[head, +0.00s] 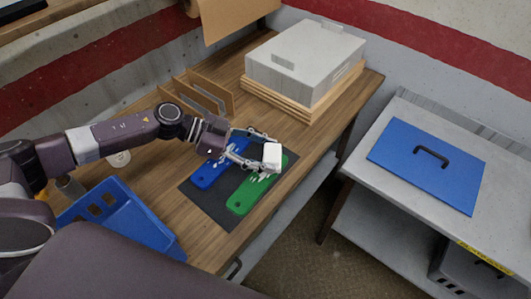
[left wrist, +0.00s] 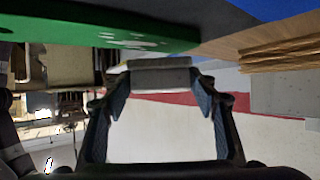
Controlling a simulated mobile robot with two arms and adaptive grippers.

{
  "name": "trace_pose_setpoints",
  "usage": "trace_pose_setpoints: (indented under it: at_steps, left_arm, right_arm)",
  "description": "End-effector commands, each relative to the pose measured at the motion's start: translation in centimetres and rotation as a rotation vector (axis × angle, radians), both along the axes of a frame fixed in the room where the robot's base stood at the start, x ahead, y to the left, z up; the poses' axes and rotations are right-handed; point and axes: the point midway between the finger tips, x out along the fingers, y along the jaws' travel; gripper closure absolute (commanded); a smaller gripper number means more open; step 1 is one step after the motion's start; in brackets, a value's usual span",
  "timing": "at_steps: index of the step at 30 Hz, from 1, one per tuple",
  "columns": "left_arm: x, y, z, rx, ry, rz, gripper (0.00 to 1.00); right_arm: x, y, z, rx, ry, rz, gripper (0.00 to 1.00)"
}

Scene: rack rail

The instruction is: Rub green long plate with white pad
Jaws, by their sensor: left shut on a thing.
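The green long plate (head: 241,199) lies on a dark mat (head: 207,205) on the wooden table, with white marks near its middle. My left gripper (head: 262,152) is shut on the white pad (head: 272,156) and holds it over the far part of the plate. In the left wrist view the pad (left wrist: 155,66) sits between the two fingertips, close to the green plate (left wrist: 90,32); whether they touch is unclear. My right gripper is not in view.
A blue long plate (head: 206,174) lies beside the green one. A blue crate (head: 118,222) is at the near left, and a wooden rack (head: 197,95) stands behind. A grey box (head: 305,60) sits on wooden boards. A blue board with a black handle (head: 425,163) is on the side table.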

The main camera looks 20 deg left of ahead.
Motion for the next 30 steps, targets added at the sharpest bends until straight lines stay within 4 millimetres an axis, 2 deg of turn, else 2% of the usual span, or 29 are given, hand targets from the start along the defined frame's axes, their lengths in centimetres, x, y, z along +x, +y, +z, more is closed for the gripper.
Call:
trace_pose_setpoints:
  at_steps: [30]
  left_arm:
    - [0.0,0.0,-1.4,0.0,0.0,0.0,0.71]
  right_arm:
    - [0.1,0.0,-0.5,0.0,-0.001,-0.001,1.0]
